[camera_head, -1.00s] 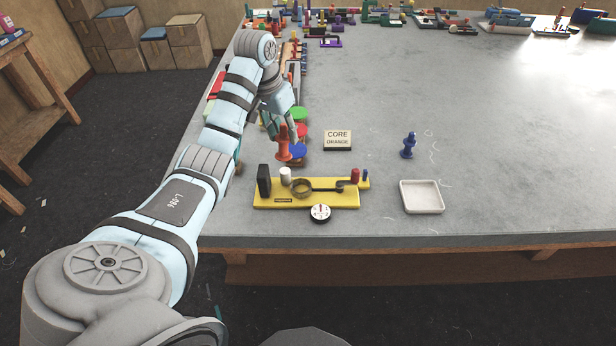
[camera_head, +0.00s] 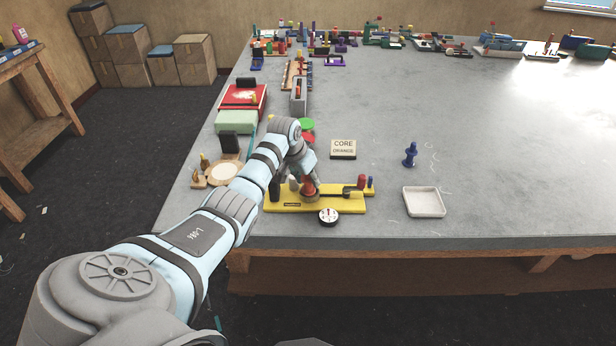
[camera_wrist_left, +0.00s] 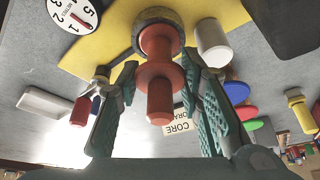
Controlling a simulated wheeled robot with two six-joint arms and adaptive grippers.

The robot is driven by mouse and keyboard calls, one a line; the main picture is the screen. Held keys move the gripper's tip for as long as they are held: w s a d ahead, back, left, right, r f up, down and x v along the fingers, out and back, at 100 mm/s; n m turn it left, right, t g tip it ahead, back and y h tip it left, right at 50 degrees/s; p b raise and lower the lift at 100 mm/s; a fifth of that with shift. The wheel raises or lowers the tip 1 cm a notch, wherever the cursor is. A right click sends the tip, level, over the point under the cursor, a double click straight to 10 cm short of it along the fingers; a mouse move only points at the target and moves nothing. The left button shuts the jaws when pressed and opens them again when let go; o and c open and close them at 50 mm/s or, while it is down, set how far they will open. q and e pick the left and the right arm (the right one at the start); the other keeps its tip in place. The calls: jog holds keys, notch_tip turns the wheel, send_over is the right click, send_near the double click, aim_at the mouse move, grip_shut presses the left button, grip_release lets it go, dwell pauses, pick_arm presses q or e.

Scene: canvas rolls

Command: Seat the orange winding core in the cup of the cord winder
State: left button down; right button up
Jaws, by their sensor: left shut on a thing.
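The orange winding core (camera_head: 309,187) is in my left gripper (camera_head: 306,179), right over the cup of the yellow cord winder (camera_head: 340,200). In the left wrist view the core (camera_wrist_left: 159,82) stands between the fingers of the left gripper (camera_wrist_left: 158,70), which are shut on it. Its far end meets the dark round cup (camera_wrist_left: 155,17) and lines up with it. I cannot tell how deep the end sits in the cup. In the head view the gripper partly hides the cup and core. My right gripper is not in view.
A white cylinder (camera_wrist_left: 212,42) and a dark block stand on the winder beside the cup. A round dial (camera_head: 328,216) lies in front. A CORE ORANGE sign (camera_head: 343,149), blue peg piece (camera_head: 410,155) and white tray (camera_head: 423,202) are nearby.

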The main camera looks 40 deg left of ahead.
pick_arm(q)
jog(key=c, duration=1.4)
grip_release()
jog(key=shift+w+a+f, duration=0.1)
jog(key=shift+w+f, duration=0.1)
jog(key=shift+w, duration=0.05)
jog(key=shift+o, duration=0.2)
jog(key=shift+w+f, duration=0.15)
jog(key=shift+w, duration=0.15)
jog(key=shift+w+f, duration=0.1)
jog(key=shift+w, duration=0.15)
jog(key=shift+s+r, duration=0.4)
jog(key=shift+r, duration=0.2)
jog(key=p+v, duration=0.2)
jog(key=v, duration=0.9)
jog(key=shift+r, duration=0.2)
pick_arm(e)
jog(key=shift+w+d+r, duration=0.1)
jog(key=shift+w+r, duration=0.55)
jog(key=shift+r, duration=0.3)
pick_arm(q)
jog(key=shift+f, duration=0.1)
